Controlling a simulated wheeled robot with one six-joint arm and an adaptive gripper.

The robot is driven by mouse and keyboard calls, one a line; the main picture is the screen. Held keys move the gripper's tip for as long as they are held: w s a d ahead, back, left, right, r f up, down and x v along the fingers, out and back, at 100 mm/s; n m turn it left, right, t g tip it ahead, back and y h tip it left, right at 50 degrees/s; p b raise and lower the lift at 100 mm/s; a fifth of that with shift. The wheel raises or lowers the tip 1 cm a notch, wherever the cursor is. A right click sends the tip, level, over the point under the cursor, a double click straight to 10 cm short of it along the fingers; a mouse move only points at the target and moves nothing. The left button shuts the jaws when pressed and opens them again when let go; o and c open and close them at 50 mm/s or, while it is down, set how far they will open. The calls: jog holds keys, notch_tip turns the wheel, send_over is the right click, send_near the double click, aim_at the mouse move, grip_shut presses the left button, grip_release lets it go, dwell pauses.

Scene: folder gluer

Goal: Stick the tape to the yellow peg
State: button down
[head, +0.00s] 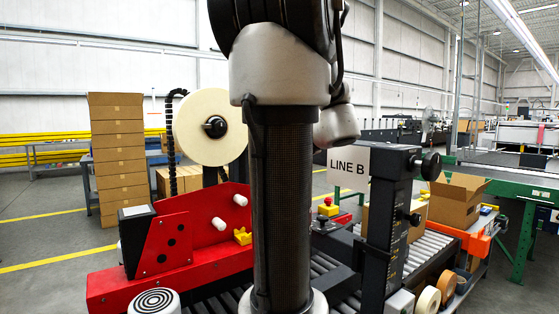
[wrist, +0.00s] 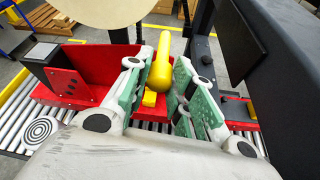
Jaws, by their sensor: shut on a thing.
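The tape is a large cream roll (head: 203,122) on a black hub above the red machine (head: 190,245); part of it shows at the top of the wrist view (wrist: 108,10). My gripper (wrist: 166,75) has white fingers with green pads, shut on a yellow rounded piece (wrist: 157,65) with a bulbous end. I cannot tell whether that piece is joined to the tape; no loose tape strip shows. A small yellow part (head: 242,236), possibly the yellow peg, sits on the red machine, and a yellow block (wrist: 150,98) shows just beyond the fingers. My arm hides the gripper in the head view.
White rollers (head: 219,223) stick out of the red panel. A dark column (head: 388,225) and a LINE B sign (head: 348,168) stand at right, close to the right finger's side. Conveyor rollers run below. Open cartons (head: 457,198) and tape rolls (head: 428,299) stand farther right.

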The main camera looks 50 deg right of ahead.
jog(key=shift+w+d, duration=0.4)
jog(key=shift+w, duration=1.2)
jog(key=shift+w+d, duration=0.35)
jog(key=shift+w, duration=1.3)
jog(key=shift+w+d, duration=0.4)
jog(key=shift+w, duration=1.2)
jog(key=shift+w+a+r, duration=0.45)
jog(key=shift+a, duration=0.15)
